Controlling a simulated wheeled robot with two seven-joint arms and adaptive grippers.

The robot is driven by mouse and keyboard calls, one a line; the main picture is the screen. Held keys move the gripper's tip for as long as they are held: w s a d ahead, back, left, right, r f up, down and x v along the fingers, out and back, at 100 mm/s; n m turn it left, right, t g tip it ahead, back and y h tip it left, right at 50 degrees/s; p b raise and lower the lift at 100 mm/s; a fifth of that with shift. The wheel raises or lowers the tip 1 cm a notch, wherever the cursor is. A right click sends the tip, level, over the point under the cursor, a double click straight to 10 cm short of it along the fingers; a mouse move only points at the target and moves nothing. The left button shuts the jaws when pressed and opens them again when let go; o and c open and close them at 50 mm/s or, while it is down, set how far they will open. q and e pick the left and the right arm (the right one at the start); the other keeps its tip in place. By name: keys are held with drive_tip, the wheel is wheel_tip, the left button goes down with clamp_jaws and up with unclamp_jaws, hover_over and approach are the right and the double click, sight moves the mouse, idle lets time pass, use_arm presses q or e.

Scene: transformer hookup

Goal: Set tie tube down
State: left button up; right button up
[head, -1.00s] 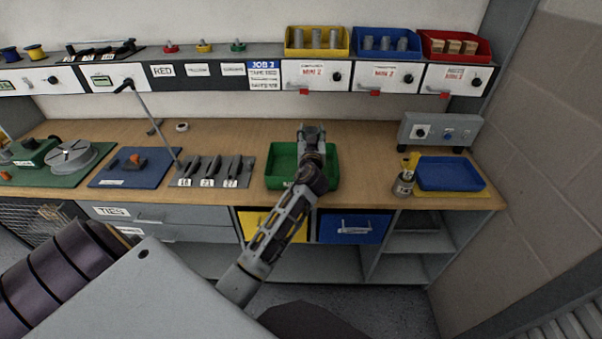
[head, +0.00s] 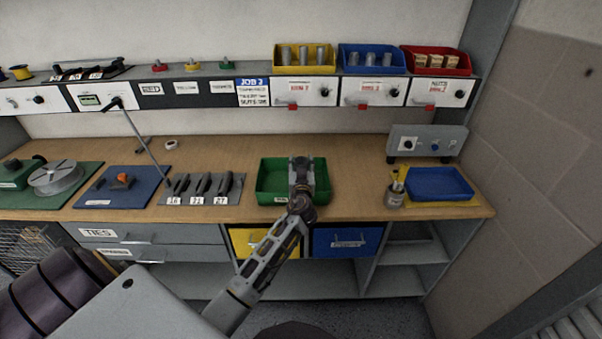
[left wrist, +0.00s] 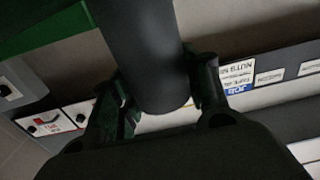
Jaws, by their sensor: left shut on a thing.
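My left gripper (head: 302,163) is at the right half of the green tray (head: 265,186) in the head view, hiding part of it. In the left wrist view the left gripper (left wrist: 158,95) is shut on a dark grey cylinder, the tie tube (left wrist: 145,50). Its rounded end shows between the fingers, and its other end runs out of the top of the picture. The tube cannot be made out in the head view. A green surface (left wrist: 40,28) shows at the wrist view's upper left. My right gripper is not in view.
A small grey pot (head: 394,199) with yellow pieces stands beside a blue tray (head: 440,183) at the right. A tool holder (head: 202,189) with several dark handles lies left of the green tray. A grey control box (head: 428,141) stands behind. Bare bench (head: 345,175) lies between the trays.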

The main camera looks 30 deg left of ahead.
use_arm(q)
drive_tip(key=shift+f, duration=1.85)
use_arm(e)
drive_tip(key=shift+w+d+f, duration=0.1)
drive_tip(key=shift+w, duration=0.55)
use_arm(q)
drive_tip(key=shift+f, duration=0.1)
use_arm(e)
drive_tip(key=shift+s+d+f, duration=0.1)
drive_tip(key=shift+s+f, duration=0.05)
use_arm(q)
drive_tip(key=shift+b, duration=0.3)
drive_tip(key=o, duration=1)
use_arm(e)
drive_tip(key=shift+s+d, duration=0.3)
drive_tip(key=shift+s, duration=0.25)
